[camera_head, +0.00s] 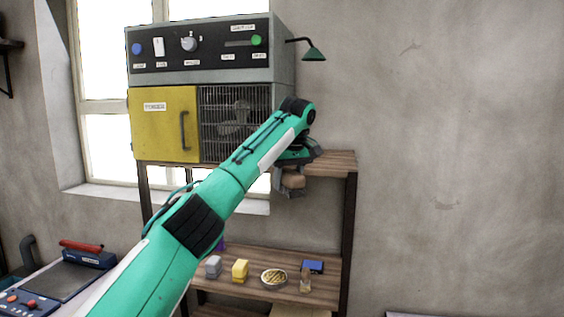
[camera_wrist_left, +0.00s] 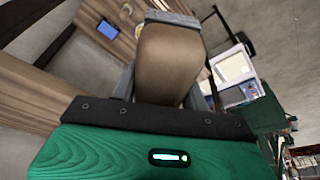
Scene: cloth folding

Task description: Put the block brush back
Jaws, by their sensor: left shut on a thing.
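The block brush (camera_head: 292,181) has a brown body and is in the jaws of my left gripper (camera_head: 289,190). In the left wrist view the brush (camera_wrist_left: 168,62) fills the space between the fingers, with a grey strip at its far end. In the head view the gripper points down at the right end of the upper shelf board (camera_head: 340,162). The brush shows just below the line of that board; I cannot tell the gap between them. My right gripper is not in view.
A machine with a yellow door (camera_head: 165,125) stands on the upper board, left of the gripper. The lower shelf (camera_head: 335,285) holds a grey block (camera_head: 212,267), a yellow block (camera_head: 240,270), a round dish (camera_head: 274,279), a small bottle (camera_head: 306,281) and a blue item (camera_head: 313,266).

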